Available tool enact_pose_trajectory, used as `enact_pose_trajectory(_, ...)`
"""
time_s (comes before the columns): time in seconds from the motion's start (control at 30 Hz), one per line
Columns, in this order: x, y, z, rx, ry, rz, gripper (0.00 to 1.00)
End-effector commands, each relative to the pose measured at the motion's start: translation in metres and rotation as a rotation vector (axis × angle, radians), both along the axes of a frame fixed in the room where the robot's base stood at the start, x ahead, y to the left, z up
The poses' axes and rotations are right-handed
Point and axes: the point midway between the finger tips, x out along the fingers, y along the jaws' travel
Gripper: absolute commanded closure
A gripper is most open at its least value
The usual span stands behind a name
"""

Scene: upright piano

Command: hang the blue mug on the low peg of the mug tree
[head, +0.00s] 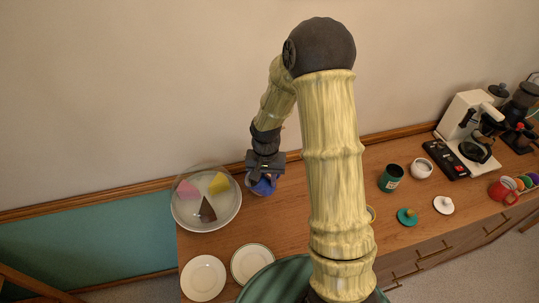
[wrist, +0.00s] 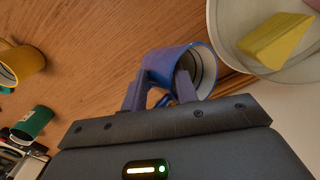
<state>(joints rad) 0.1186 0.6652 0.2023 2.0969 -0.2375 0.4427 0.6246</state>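The blue mug (head: 263,187) is at the back left of the wooden counter, just right of the glass-covered plate and mostly under my gripper (head: 264,172). In the wrist view the blue mug (wrist: 170,66) has its pale mouth facing right. My gripper's two fingers (wrist: 159,92) stand apart at the mug, with its small blue handle between them. The right finger overlaps the mug's rim, and the left finger is beside its body. I see gaps beside the handle, so the fingers look open. I cannot make out a mug tree; my arm hides part of the counter.
A clear dome or bowl (head: 176,212) with cake-like wedges is close left of the mug. Two white plates (head: 203,278) are at the front left. A green canister (head: 391,178), white bowl (head: 422,168), coffee machine (head: 467,130) and red mug (head: 503,191) are to the right.

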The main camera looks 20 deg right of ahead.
Motion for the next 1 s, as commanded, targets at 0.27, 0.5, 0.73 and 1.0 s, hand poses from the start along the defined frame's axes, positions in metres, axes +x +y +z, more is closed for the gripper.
enact_pose_trajectory(0.27,0.016,0.005,0.053,0.015,-0.073,0.002,0.72)
enact_pose_trajectory(0.5,0.006,-0.002,0.094,0.011,-0.062,0.0,0.72)
enact_pose_trajectory(0.73,-0.003,-0.007,0.136,0.009,-0.053,0.0,0.72)
enact_pose_trajectory(1.0,-0.01,-0.011,0.174,0.008,-0.043,0.002,0.72)
